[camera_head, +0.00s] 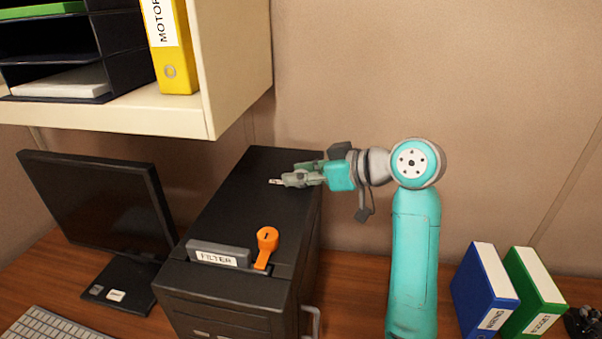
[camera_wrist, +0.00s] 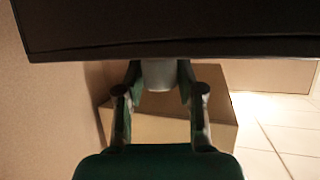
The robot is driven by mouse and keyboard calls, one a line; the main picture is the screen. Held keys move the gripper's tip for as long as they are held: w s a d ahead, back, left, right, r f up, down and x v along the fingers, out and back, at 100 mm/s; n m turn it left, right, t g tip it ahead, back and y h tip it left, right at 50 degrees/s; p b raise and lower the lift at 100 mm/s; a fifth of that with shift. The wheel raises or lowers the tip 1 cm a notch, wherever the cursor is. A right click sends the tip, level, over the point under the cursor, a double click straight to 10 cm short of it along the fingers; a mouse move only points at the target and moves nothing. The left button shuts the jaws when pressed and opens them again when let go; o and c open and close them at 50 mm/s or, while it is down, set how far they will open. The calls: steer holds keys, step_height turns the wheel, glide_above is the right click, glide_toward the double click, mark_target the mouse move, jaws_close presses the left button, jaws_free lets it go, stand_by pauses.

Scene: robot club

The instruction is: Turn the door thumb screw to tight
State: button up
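A black tower case (camera_head: 225,210) stands on the desk. On its top near the front is an orange lever-like piece (camera_head: 267,240) with a round head and a dark mark. Beside it is a grey bar labelled FILTER (camera_head: 218,254). I cannot make out a separate door thumb screw; whether the orange piece is it, I cannot tell. My gripper (camera_head: 276,182) is over the rear part of the case top, behind the orange piece and apart from it.
A black monitor (camera_head: 95,205) stands left of the case. A cream shelf (camera_head: 238,60) with a yellow binder (camera_head: 172,50) overhangs at upper left. Blue (camera_head: 482,290) and green (camera_head: 535,290) binders stand at right. A grey handle (camera_head: 314,322) sticks out at the case's lower right.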

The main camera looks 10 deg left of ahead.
jaws_close()
steer(key=shift+t, duration=0.3)
steer(key=shift+m+t+h, duration=0.6)
steer(key=shift+m+t, duration=0.2)
steer(key=shift+m, duration=0.1)
steer(key=shift+m+t+h, duration=0.3)
steer(key=shift+m+t, duration=0.3)
steer(key=o, duration=0.6)
jaws_free()
